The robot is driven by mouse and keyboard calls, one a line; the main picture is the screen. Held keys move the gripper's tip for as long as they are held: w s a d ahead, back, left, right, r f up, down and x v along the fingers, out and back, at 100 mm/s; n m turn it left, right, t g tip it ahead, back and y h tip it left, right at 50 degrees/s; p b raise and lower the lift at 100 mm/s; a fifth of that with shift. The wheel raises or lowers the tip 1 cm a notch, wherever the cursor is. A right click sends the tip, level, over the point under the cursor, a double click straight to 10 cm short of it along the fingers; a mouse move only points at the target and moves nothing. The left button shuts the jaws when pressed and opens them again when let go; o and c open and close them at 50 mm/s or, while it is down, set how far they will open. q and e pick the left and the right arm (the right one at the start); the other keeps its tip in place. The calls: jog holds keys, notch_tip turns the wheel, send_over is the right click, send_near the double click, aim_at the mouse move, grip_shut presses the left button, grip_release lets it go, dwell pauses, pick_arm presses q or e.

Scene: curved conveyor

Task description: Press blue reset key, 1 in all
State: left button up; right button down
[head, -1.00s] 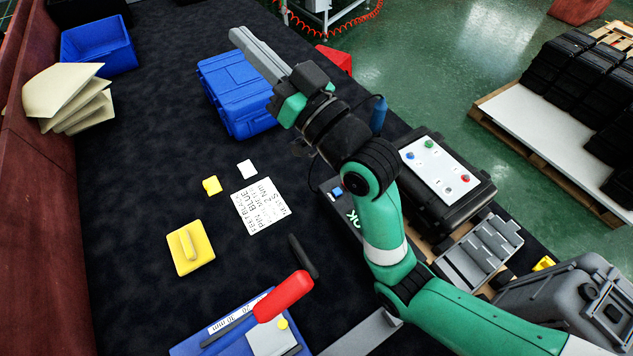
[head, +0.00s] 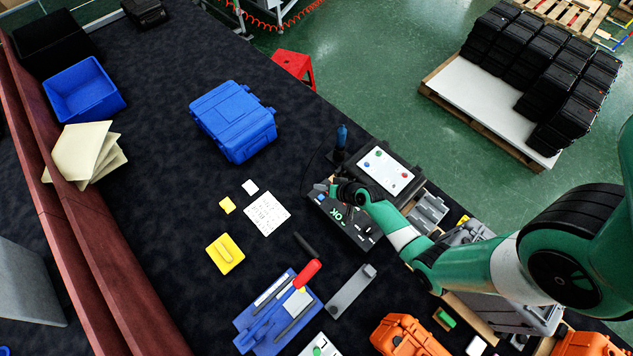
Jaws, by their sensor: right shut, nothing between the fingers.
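A dark tester box (head: 347,222) with a lit green "OK" display stands on the dark table, right of the middle. A small blue key (head: 320,197) shows at its upper left end, partly covered by my right gripper. My right gripper (head: 321,188) is shut and empty, with its tips over that end of the box, close to the blue key. I cannot tell whether the tips touch the key. My left gripper is not in view.
Behind the tester are a black case with a white button panel (head: 388,172) and a blue upright handle (head: 342,136). A white printed card (head: 267,213), yellow block (head: 225,253), blue case (head: 233,121) and blue tool tray (head: 278,312) lie left of it.

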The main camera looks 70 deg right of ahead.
aim_at(321, 198)
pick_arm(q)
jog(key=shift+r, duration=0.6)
pick_arm(e)
jog(key=shift+s+d+r, duration=0.4)
jog(key=shift+r, duration=0.15)
pick_arm(q)
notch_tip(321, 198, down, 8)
jog(key=b, duration=0.8)
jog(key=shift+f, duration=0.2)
pick_arm(e)
notch_tip(321, 198, down, 9)
jog(key=shift+r, duration=0.1)
dwell(0.3)
pick_arm(q)
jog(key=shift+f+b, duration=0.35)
jog(key=shift+b, duration=0.15)
pick_arm(e)
jog(key=shift+f, duration=0.4)
